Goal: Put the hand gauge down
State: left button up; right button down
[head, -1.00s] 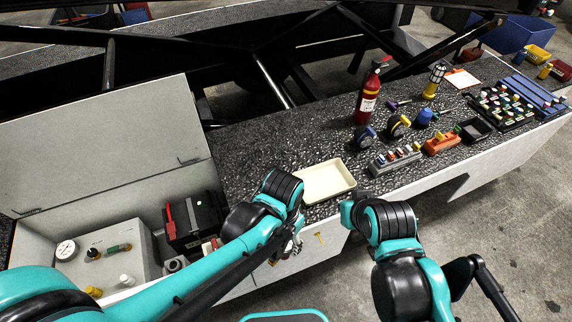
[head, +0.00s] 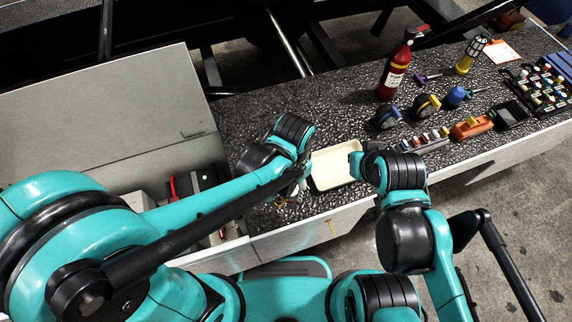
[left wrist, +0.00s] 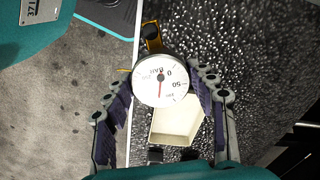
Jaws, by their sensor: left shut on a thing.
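The hand gauge (left wrist: 161,82), a round white dial with a brass stem, sits between the fingers of my left gripper (left wrist: 160,100) in the left wrist view. The gripper is shut on it, with the dial facing the wrist camera. In the head view my left gripper (head: 295,190) is over the front of the speckled deck, just left of the cream tray (head: 338,170); my arm mostly hides the gauge there. The tray also shows in the left wrist view (left wrist: 174,127), partly behind the gauge. My right gripper (head: 368,160) is by the tray's right side, its fingers hidden.
A red fire extinguisher (head: 396,72), tape rolls (head: 387,117), a grey block with coloured pieces (head: 424,141) and an orange block (head: 471,127) stand right of the tray. An open compartment lies left. The speckled deck (head: 290,108) behind the tray is clear.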

pick_arm(q)
jog(key=w+a+f+b, duration=0.2)
jog(key=w+f+b, duration=0.1)
jog(key=w+f, duration=0.4)
jog(key=shift+a+f, duration=0.25)
jog(key=shift+f, duration=0.5)
jog(key=shift+f, duration=0.1)
jog(key=o, duration=1.5)
jog(key=shift+o, duration=0.2)
